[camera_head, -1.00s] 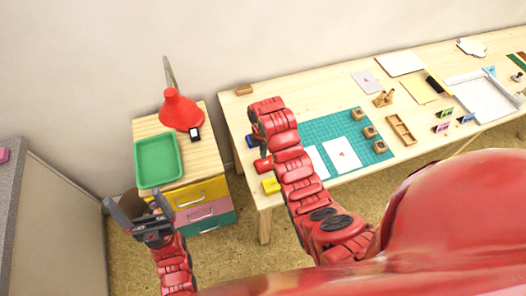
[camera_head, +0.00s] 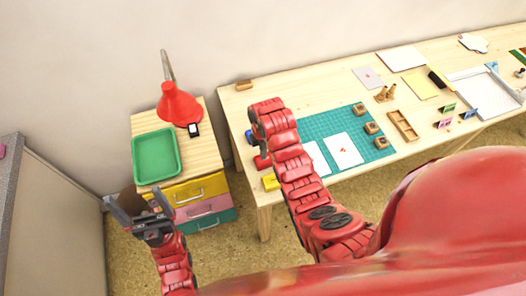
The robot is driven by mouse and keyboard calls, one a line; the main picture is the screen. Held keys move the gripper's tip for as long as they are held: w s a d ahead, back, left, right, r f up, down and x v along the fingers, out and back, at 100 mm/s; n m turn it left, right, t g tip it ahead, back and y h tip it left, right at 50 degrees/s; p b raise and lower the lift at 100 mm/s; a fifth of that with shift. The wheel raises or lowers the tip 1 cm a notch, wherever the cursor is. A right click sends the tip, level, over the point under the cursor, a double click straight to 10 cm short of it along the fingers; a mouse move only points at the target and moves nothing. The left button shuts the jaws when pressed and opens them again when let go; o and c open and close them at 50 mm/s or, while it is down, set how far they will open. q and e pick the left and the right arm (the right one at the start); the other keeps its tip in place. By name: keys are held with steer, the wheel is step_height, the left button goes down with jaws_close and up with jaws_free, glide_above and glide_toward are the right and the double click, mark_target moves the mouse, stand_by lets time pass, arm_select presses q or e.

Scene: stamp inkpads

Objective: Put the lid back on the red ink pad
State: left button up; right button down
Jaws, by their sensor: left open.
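A red ink pad (camera_head: 262,162) lies near the left end of the wooden table, partly hidden by my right arm. I cannot tell its lid apart from it. A blue pad (camera_head: 249,138) lies behind it and a yellow pad (camera_head: 270,182) in front, both partly covered. My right gripper (camera_head: 259,144) hangs down above this row, close to the red pad. Its fingers are mostly hidden by my arm, so I cannot see whether it holds anything. My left gripper (camera_head: 134,197) is open and empty, in front of the drawer cabinet.
The drawer cabinet (camera_head: 204,165) carries a green tray (camera_head: 157,155), a red lamp (camera_head: 180,103) and a small black-and-white object (camera_head: 194,130). A green cutting mat (camera_head: 322,124) with paper and wooden stamps (camera_head: 371,128) lies right of my arm. A wooden block (camera_head: 243,85) is at the back.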

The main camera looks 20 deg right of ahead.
steer(key=shift+f+b, duration=0.55)
steer(key=shift+f, duration=0.4)
steer(key=shift+r, duration=0.1)
steer(key=shift+w+r+p, duration=0.1)
steer(key=shift+r+p, duration=0.4)
steer(key=shift+r, duration=0.9)
step_height(320, 180, up, 4)
steer(key=p, duration=0.3)
steer(key=shift+p, duration=0.35)
